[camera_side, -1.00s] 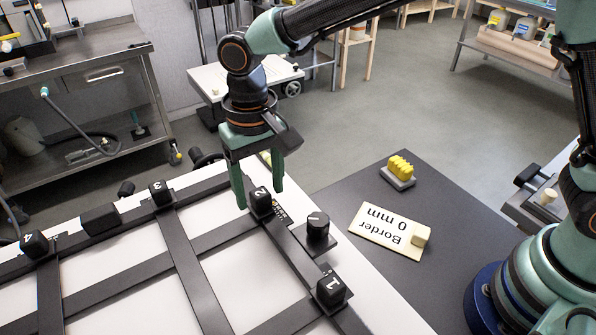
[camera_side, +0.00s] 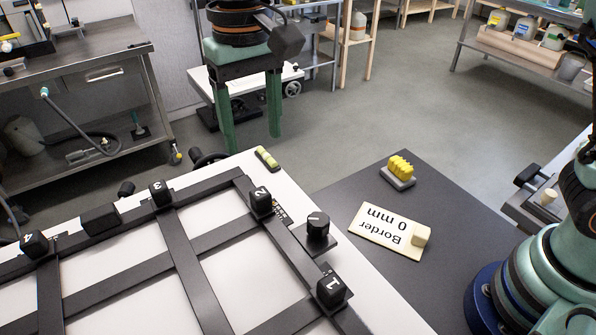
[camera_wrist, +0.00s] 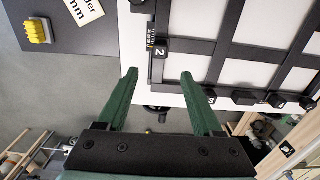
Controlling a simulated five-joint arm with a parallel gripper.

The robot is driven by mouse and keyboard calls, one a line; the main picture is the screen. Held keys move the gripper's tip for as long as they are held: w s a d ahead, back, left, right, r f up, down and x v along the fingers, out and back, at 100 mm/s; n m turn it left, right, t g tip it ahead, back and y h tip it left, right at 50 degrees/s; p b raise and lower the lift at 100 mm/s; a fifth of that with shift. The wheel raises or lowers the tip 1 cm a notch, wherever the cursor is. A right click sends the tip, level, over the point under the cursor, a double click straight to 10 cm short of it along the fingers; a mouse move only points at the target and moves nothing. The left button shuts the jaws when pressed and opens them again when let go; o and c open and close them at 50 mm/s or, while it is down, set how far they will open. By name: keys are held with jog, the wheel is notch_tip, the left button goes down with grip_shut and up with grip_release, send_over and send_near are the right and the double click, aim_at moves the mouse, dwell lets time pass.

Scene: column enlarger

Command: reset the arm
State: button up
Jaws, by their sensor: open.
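My gripper (camera_side: 250,145) is open and empty in the side view, raised beyond the far edge of the white board (camera_side: 215,185). Its two green fingers point down, apart from each other. In the wrist view the fingers of my gripper (camera_wrist: 158,72) stand well apart with nothing between them, and the block marked 2 (camera_wrist: 160,52) lies beyond them. The dark frame (camera_side: 185,255) lies on the board with black blocks marked 1 (camera_side: 332,290), 2, 3 (camera_side: 161,193) and 4 (camera_side: 35,244). A black knob (camera_side: 318,228) stands beside its right bar.
A "Border 0 mm" plate (camera_side: 385,232) with a cream block (camera_side: 421,235) and a yellow ribbed piece (camera_side: 399,168) on a grey base lie on the dark mat (camera_side: 345,190). A small yellow-green piece (camera_side: 266,158) lies at the board's far corner. A metal bench (camera_side: 75,65) stands at left.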

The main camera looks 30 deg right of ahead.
jog(key=d+r+t+y, duration=0.1)
jog(key=d+r+t, duration=0.15)
jog(key=d, duration=1.25)
jog(key=s+d+f+t, duration=0.1)
jog(key=s+d, duration=0.3)
jog(key=d, duration=0.2)
jog(key=s+d+f+t+h, duration=0.1)
jog(key=s+d+f+t, duration=0.1)
jog(key=d, duration=0.5)
jog(key=shift+s+f, duration=0.15)
jog(key=shift+s, duration=0.75)
